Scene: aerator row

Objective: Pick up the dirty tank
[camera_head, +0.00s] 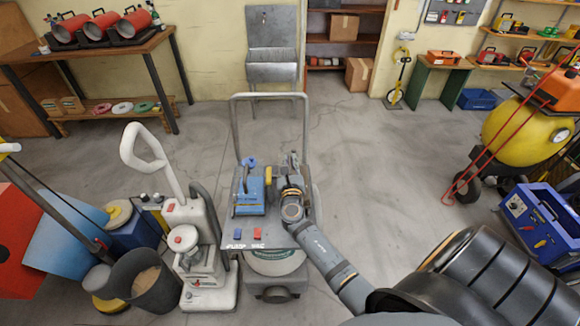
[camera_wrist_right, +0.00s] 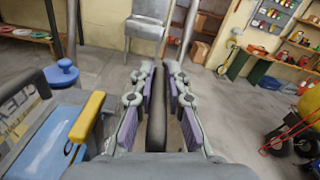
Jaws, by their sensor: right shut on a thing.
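A walk-behind machine (camera_head: 228,225) with a tall metal push handle stands on the floor in the middle of the head view. On its left side sits a blue tank (camera_head: 249,197) with a blue cap; this tank (camera_wrist_right: 45,145) also shows in the right wrist view, with partly visible white lettering and a yellow piece. My right gripper (camera_head: 293,160) is over the machine's right side. In the wrist view, my right gripper (camera_wrist_right: 159,70) is shut on a dark bar (camera_wrist_right: 157,115) between its pads. I take the bar for the dirty tank's handle; the tank is mostly hidden. My left gripper is out of view.
Close left of the machine stands a white upright cleaner (camera_head: 195,225), with a dark bucket (camera_head: 150,290) beside it. A blue box (camera_head: 545,225) and yellow tank (camera_head: 510,135) stand at right.

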